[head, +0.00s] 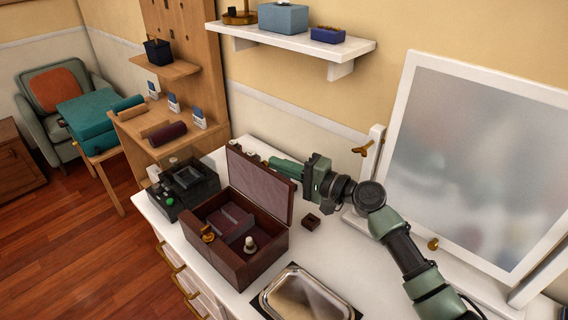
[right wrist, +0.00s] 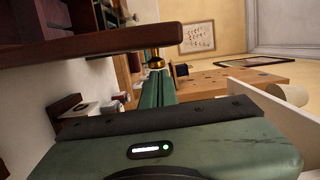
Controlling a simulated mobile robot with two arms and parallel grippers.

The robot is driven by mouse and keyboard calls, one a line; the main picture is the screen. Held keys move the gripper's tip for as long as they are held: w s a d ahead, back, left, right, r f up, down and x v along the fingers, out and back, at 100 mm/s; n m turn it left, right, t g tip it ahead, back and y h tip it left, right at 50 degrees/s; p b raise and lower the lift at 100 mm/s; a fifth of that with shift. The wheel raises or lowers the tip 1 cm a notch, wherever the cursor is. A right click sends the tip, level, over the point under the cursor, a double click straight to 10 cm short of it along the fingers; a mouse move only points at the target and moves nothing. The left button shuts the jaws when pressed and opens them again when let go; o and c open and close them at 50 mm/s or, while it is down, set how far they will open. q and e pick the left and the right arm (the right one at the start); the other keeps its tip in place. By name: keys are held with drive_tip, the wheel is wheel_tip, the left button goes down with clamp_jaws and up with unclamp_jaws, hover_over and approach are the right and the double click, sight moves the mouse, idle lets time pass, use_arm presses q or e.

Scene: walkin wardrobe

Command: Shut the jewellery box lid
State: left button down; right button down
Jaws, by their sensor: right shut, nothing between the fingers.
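The dark brown jewellery box (head: 225,262) stands on the white dresser top. Its lid (head: 262,183) is open and stands roughly upright at the back of the box. My right gripper (head: 274,162) is shut and empty, with its fingers pointing left behind the upper part of the lid. In the right wrist view the shut fingers (right wrist: 157,88) lie below a dark brown wooden edge, likely the lid (right wrist: 100,44). Whether the fingers touch the lid cannot be told. My left gripper is not in view.
A black case (head: 185,190) stands left of the box. A metal tray (head: 303,297) lies in front right, and a small brown block (head: 312,221) sits right of the box. A framed mirror (head: 470,165) stands at the right. A white shelf (head: 290,37) hangs above.

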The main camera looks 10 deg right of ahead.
drive_tip(key=s+a+r+n+h+p, duration=0.2)
drive_tip(key=s+a+n+p, duration=0.3)
drive_tip(key=a+n, duration=0.3)
drive_tip(key=s+a+f+n+h+p, duration=0.1)
drive_tip(key=s+a+f+n+p, duration=0.3)
drive_tip(key=a+f+n, duration=0.3)
drive_tip(key=shift+s+f+h, duration=0.3)
drive_tip(key=shift+s+f, duration=0.15)
drive_tip(key=shift+f, duration=0.1)
drive_tip(key=shift+d+f, duration=0.1)
drive_tip(key=shift+f, duration=0.05)
idle(0.5)
